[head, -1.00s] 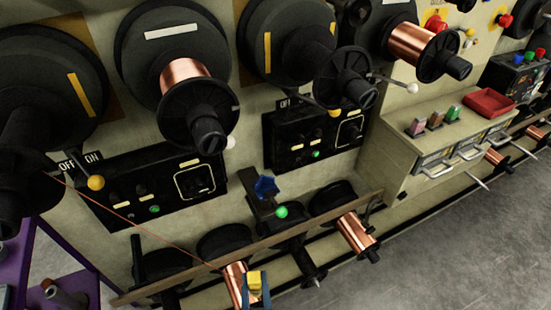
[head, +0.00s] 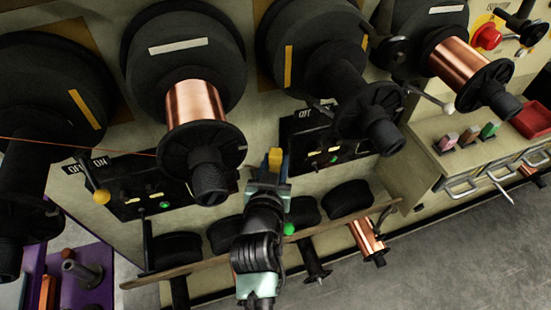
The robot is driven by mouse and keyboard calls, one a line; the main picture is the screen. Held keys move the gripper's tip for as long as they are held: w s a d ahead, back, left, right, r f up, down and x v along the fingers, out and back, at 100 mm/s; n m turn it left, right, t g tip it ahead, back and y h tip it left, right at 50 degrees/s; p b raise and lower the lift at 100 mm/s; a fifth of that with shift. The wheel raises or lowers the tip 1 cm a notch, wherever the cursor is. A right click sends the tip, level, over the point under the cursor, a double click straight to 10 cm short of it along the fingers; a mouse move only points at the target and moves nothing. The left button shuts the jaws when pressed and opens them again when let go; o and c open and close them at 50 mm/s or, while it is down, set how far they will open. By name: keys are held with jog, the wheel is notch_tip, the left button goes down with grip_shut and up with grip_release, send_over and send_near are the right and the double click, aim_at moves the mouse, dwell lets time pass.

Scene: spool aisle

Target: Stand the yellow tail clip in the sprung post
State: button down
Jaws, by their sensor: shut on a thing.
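The yellow tail clip (head: 275,157) is upright at the tip of my gripper (head: 273,175), which is shut on it. My gripper is at the middle of the picture, just right of the copper-wound spool, with the black switch panels behind it. A thin copper wire (head: 75,143) runs in from the left edge toward that spool; its right end is lost there, and I cannot tell whether it joins the clip. I cannot surely pick out the sprung post; my arm hides part of the lower rail.
Large black spools (head: 182,55) jut out above and on both sides. A wooden rail (head: 190,268) with lower reels runs below. A lever with a yellow knob (head: 101,196) is at left. A drawer cabinet (head: 455,165) with a red tray (head: 533,121) is at right. Grey floor is clear at lower right.

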jog(key=shift+f, duration=0.1)
notch_tip(320, 180, down, 7)
jog(key=b, duration=0.6)
jog(key=shift+b, duration=0.4)
jog(key=c, duration=0.5)
grip_release()
jog(key=shift+s, duration=0.15)
jog(key=b+v, duration=0.1)
jog(key=v, duration=1.1)
jog(key=shift+s, duration=0.4)
